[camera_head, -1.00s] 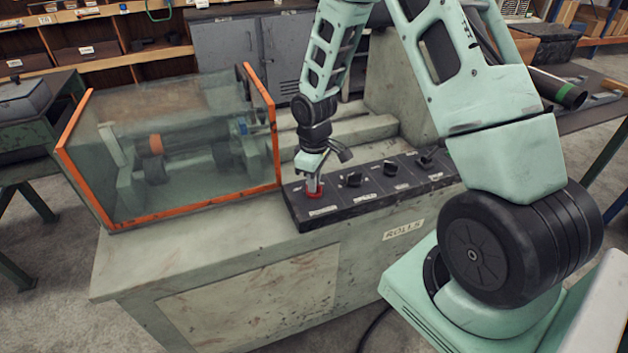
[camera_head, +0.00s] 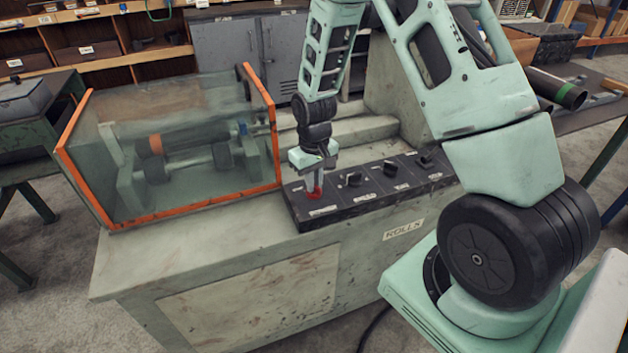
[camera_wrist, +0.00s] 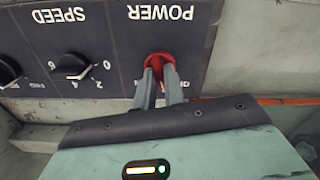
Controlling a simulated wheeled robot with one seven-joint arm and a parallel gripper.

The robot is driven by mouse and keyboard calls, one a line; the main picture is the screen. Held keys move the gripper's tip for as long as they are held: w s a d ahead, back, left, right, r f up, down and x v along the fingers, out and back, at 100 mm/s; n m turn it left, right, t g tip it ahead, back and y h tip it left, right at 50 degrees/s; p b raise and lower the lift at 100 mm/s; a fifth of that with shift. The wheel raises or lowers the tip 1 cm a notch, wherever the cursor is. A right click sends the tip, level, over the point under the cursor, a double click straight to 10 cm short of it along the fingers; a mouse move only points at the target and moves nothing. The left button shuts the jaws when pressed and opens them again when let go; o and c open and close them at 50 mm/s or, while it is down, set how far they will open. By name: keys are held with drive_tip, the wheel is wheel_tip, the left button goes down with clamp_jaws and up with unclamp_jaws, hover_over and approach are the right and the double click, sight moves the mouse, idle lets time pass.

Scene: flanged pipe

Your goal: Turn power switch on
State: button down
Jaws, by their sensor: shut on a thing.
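The red power switch (camera_wrist: 158,60) is at the end of the black control panel (camera_head: 365,204), under the POWER label in the wrist view. My gripper (camera_wrist: 160,74) points down at it, with its grey fingers close together and shut on the red switch. In the head view my gripper (camera_head: 315,188) stands over the panel's left end, and a little of the red switch (camera_head: 318,193) shows around the fingertips. The fingers hide much of the switch, and its on or off position cannot be told.
The speed knob (camera_wrist: 72,66) sits beside the power switch, and further black knobs (camera_head: 390,170) run along the panel to the right. A clear guard box with orange edges (camera_head: 272,130) stands just left of the panel, around the rollers.

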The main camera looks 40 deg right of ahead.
drive_tip(key=m+p, duration=0.1)
drive_tip(key=m, duration=0.5)
drive_tip(key=shift+r, duration=0.1)
drive_tip(key=m+p, duration=0.1)
drive_tip(key=m, duration=0.4)
drive_tip(key=shift+m, duration=0.4)
drive_tip(key=c, duration=1.5)
unclamp_jaws()
wheel_tip(320, 180, up, 17)
drive_tip(key=shift+r, duration=0.15)
